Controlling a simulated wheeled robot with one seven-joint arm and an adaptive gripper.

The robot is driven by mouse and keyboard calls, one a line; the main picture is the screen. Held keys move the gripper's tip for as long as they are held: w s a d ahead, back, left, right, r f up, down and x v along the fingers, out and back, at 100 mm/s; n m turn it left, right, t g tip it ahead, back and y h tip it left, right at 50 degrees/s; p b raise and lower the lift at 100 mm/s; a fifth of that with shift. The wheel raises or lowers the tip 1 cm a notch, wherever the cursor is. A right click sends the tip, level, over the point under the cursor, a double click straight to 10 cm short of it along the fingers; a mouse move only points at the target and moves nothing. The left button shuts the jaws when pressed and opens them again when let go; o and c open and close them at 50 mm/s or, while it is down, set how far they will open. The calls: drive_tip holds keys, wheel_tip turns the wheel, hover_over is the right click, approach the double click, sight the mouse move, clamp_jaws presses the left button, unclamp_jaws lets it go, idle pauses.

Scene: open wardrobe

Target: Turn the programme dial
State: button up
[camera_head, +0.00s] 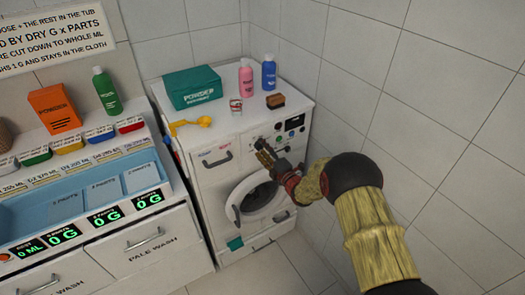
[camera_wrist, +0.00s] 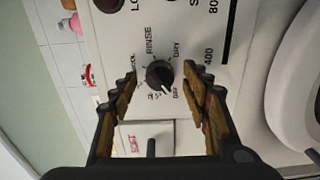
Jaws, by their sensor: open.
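The programme dial (camera_wrist: 159,74) is a round black knob with a light pointer mark, on the white front panel of the washing machine (camera_head: 213,172). Around it are printed words, with RINSE and DRY readable. In the wrist view the pointer faces the lower right, towards a small label that I cannot read surely. My gripper (camera_wrist: 160,80) is open, with one finger on each side of the dial and a visible gap to each. In the head view my gripper (camera_head: 263,152) is at the panel and hides much of the dial area.
The drawer (camera_head: 216,158) is left of my gripper, and the round door (camera_head: 258,200) is below. On top stand a green powder box (camera_head: 193,88), pink bottle (camera_head: 246,78), blue bottle (camera_head: 269,72), yellow scoop (camera_head: 190,124) and brown brush (camera_head: 275,100). A tiled wall is on the right.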

drive_tip(key=shift+w, duration=0.15)
drive_tip(key=shift+c, duration=0.7)
drive_tip(key=c, duration=1)
